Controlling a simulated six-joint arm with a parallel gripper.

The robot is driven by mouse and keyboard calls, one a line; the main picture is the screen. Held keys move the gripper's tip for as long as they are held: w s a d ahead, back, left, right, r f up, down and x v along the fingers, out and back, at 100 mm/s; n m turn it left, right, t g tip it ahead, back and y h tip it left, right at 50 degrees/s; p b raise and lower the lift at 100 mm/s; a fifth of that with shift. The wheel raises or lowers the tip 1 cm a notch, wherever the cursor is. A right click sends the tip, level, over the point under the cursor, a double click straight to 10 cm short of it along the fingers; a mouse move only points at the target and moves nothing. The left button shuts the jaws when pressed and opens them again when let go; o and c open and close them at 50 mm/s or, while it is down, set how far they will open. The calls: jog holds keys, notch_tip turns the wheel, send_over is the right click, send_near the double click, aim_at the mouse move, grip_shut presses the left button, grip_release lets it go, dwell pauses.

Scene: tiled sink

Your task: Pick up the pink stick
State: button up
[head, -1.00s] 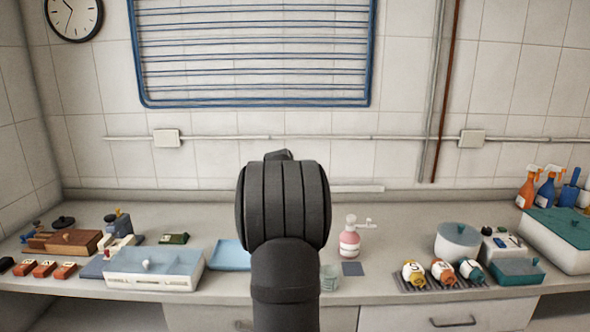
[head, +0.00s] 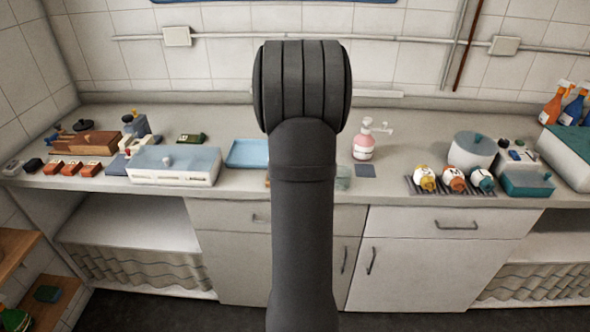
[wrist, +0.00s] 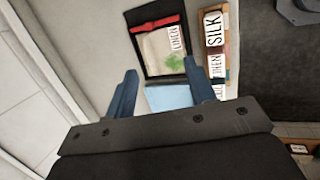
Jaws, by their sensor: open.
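My gripper (wrist: 160,66) shows two blue fingers standing apart in the wrist view, with nothing held between them. In the head view my arm hides the gripper. No clearly pink stick shows. A red stick-like strip (wrist: 155,24) lies across the top of a black tray (wrist: 143,50) in the wrist view, beyond the fingertips; I cannot tell if it is the pink stick. The tray also holds a cream pouch (wrist: 158,48) labelled LINEN with a green mark.
On the counter stand a white box (head: 172,178), a light blue tray (head: 246,152), a pink pump bottle (head: 363,147) and a rack of small jars (head: 452,188). Bare counter (head: 222,196) shows along the front.

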jog(key=s+a+r+g+y, duration=0.2)
jog(key=s+a+g, duration=0.15)
jog(key=s, duration=0.25)
jog(key=f, duration=1.1)
jog(key=shift+w+a+f, duration=0.15)
jog(key=shift+a+f, duration=0.1)
jog(key=shift+a, duration=0.15)
jog(key=shift+w+d+f, duration=0.1)
jog(key=shift+w+f, duration=0.05)
jog(key=shift+f, duration=1.35)
jog(key=shift+w+d+f, duration=0.1)
jog(key=shift+f, duration=1.4)
jog(key=shift+c, duration=0.2)
jog(key=c, duration=1)
